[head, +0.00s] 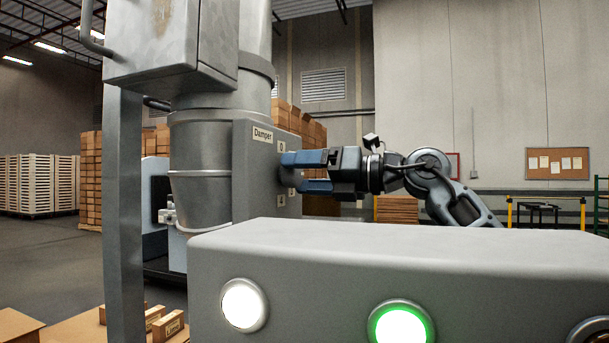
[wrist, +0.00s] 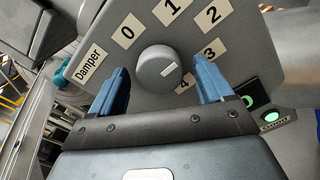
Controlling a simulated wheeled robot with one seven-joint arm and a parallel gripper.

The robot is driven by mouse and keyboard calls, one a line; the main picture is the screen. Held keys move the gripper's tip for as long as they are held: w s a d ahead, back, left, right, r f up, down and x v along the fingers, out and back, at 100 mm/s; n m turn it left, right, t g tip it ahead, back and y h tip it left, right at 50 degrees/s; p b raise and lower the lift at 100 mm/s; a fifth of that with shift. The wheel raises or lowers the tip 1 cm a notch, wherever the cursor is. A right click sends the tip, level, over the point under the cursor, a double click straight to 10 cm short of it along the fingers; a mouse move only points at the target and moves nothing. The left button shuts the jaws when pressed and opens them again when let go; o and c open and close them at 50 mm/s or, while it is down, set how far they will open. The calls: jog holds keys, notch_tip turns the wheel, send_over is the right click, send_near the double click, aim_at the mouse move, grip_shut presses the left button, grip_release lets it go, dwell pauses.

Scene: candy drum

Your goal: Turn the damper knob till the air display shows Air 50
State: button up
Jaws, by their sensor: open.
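The damper knob (wrist: 158,73) is a round grey dial on a grey panel (wrist: 100,88), with a "Damper" label (wrist: 89,66) and number plates 0 to 4 around it. Its white pointer line is turned roughly toward the 3 plate (wrist: 209,53). My gripper (wrist: 160,66) is open, with one blue finger on each side of the knob and a visible gap at each.
Small green-lit indicators (wrist: 271,116) show past the panel's right edge in the wrist view. A grey console (head: 400,250) with lit round buttons fills the near foreground. A metal drum column (head: 200,150) stands left of the panel, with a grey post (head: 122,200) further left.

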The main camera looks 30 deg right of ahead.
jog(key=b+v, duration=0.2)
jog(key=v, duration=0.5)
jog(key=shift+s+d, duration=0.3)
jog(key=shift+s, duration=0.05)
